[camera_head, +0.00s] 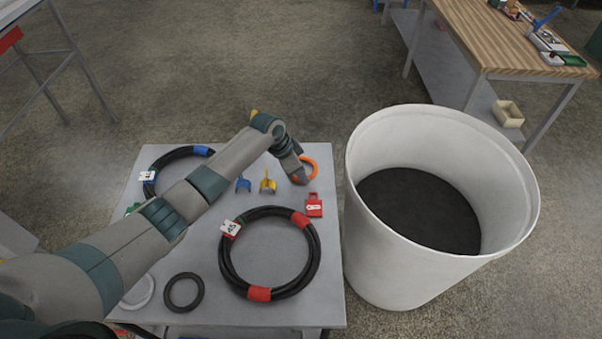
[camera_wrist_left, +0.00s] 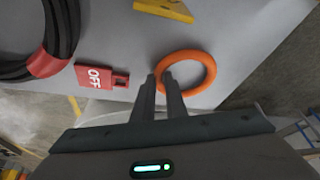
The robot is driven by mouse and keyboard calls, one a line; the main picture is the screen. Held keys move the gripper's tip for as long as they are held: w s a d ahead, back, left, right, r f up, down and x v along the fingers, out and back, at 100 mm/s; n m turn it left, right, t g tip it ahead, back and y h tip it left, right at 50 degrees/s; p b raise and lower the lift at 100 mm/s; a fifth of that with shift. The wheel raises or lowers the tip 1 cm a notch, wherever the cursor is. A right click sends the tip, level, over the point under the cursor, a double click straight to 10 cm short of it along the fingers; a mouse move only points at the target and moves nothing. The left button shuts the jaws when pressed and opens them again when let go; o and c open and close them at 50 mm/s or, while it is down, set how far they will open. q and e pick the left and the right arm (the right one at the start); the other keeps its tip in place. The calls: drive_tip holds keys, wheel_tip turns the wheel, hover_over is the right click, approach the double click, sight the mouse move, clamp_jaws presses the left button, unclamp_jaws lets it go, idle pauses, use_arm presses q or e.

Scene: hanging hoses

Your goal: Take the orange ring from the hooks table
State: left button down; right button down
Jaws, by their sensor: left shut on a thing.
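The orange ring (camera_head: 311,163) is at the far right corner of the grey hooks table (camera_head: 200,255). In the left wrist view the orange ring (camera_wrist_left: 209,66) shows nearly whole, with the near left part of its band at my fingertips. My left gripper (camera_head: 299,179) reaches down over that corner and partly covers the ring in the head view. In the wrist view my left gripper (camera_wrist_left: 164,78) is shut on the ring's band. I cannot tell whether the ring is lifted off the table. My right gripper is not in view.
A red tag marked OFF (camera_wrist_left: 101,77) lies close beside the ring. A black hose coil (camera_head: 270,253) with red bands, a blue hook (camera_head: 243,184) and a yellow hook (camera_head: 267,183) are on the table. A large white bin (camera_head: 395,265) stands right of it.

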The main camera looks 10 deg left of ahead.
use_arm(q)
drive_tip(key=shift+w+r+b, duration=0.1)
drive_tip(key=shift+r+b, duration=0.25)
drive_tip(key=shift+r, duration=0.35)
wheel_tip(320, 180, up, 2)
drive_tip(key=shift+d+r+b, duration=0.15)
drive_tip(key=shift+r+b, duration=0.1)
drive_tip(key=shift+b, duration=0.35)
drive_tip(key=s+d+r+b, duration=0.2)
drive_tip(key=s+d+r, duration=0.5)
drive_tip(key=d, duration=0.2)
drive_tip(key=shift+b, duration=0.4)
